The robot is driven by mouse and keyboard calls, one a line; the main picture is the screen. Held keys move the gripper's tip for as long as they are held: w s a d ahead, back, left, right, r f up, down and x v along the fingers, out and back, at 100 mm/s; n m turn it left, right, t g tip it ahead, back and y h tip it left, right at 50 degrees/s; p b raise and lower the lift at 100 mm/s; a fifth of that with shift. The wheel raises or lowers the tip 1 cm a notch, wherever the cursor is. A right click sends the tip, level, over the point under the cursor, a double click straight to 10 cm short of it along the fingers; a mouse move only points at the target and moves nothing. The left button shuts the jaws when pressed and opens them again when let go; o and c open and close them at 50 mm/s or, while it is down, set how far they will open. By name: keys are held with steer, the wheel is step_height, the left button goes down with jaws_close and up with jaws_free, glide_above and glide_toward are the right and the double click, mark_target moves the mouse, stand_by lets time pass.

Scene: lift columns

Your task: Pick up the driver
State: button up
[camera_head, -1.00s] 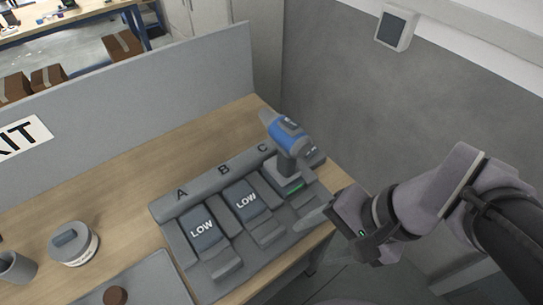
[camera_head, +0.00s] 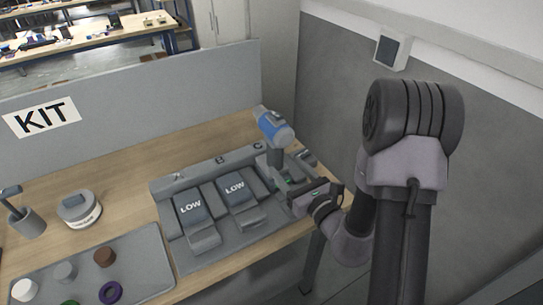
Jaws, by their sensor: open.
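The driver (camera_head: 273,131) is blue and grey and stands upright in slot C of the grey charging dock (camera_head: 180,262), at the dock's right end. Its head is on top and its handle runs down to the dock. My gripper (camera_head: 290,190) is open, low and just to the right of the driver's lower handle. Its fingers reach toward the handle's base and partly hide it. I cannot tell whether they touch the driver or stand around it.
Two batteries marked LOW, one in slot A (camera_head: 191,207) and one in slot B (camera_head: 236,187), sit left of the driver. A grey tray (camera_head: 140,251) with small round parts, a lidded tub (camera_head: 78,209) and a cup (camera_head: 27,222) are farther left. A grey partition marked KIT (camera_head: 160,92) stands behind.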

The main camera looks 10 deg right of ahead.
mark_target(277, 156)
steer(key=x, duration=0.4)
steer(key=shift+w+a+r, duration=0.1)
steer(key=shift+w, duration=0.1)
steer(key=x, duration=0.5)
steer(key=shift+w+d+b, duration=0.3)
steer(key=shift+d, duration=0.05)
jaws_close()
stand_by(0.6)
